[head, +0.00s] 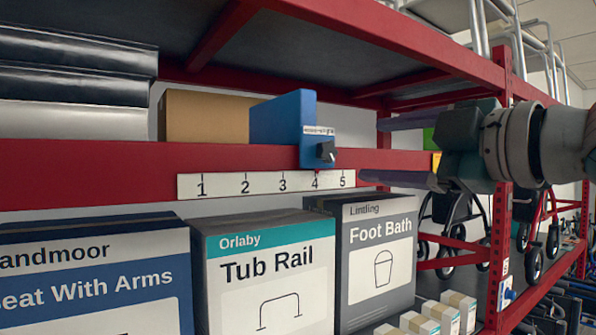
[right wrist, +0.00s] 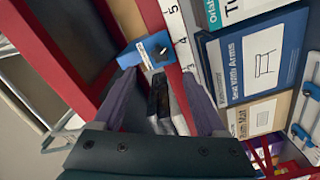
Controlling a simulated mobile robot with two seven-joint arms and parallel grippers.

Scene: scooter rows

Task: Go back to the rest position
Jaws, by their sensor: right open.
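My right gripper (head: 371,150) is at the right of the head view, level with the red shelf edge, its two purple fingers pointing left. The fingers are apart with nothing held. A blue sliding divider (head: 318,118) with a black knob (head: 326,151) sits on the shelf edge. Its pointer is at about the 4 on the white number scale (head: 265,184). The gripper is to the right of the divider, with a gap between them. In the right wrist view the blue divider (right wrist: 146,53) shows beyond the open fingertips (right wrist: 156,77). My left gripper is not in view.
A cardboard box (head: 200,116) stands on the shelf behind the red edge. Below are the Tub Rail box (head: 270,265), the Foot Bath box (head: 376,262) and a blue-and-white box (head: 95,275). A red upright (head: 497,240) stands just below my right wrist.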

